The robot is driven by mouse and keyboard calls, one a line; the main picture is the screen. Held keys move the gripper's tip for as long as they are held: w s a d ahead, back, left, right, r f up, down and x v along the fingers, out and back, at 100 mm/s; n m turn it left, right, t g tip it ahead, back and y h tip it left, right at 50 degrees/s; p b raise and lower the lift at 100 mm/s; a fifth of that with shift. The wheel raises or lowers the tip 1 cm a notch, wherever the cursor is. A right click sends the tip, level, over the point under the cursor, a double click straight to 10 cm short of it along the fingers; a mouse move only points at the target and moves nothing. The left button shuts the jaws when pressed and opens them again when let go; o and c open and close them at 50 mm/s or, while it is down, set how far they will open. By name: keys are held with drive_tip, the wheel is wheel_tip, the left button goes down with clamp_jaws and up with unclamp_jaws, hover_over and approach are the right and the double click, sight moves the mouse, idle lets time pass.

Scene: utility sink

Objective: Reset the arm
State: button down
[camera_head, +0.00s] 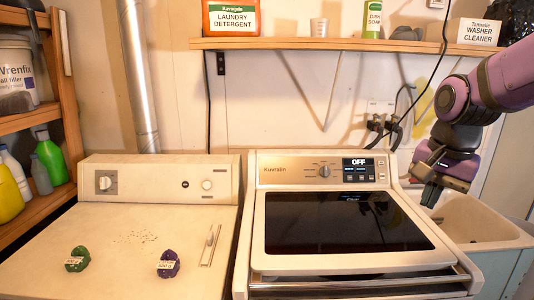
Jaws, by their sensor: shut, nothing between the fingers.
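My gripper (430,194) hangs at the end of my purple and black arm on the right side of the view. It points down, above the left part of the utility sink (478,240) and beside the washer's back right corner. Its fingers are small and dark here; they are shut with nothing held. The sink's basin is partly hidden behind the gripper and the washer.
A washer (268,210) with a dark glass lid and a panel reading OFF stands in the middle. A white dryer (120,222) at left bears a green item (77,259) and a dark purple item (168,263). A wall shelf (300,44) runs above. Cords hang near my arm.

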drive_tip(key=s+r+n+t, duration=0.3)
drive_tip(key=s+n, duration=0.5)
drive_tip(key=s, duration=0.5)
drive_tip(key=shift+s+d+r+n+t, duration=0.2)
drive_tip(key=shift+r+n+t, duration=0.2)
drive_tip(key=shift+r, duration=0.45)
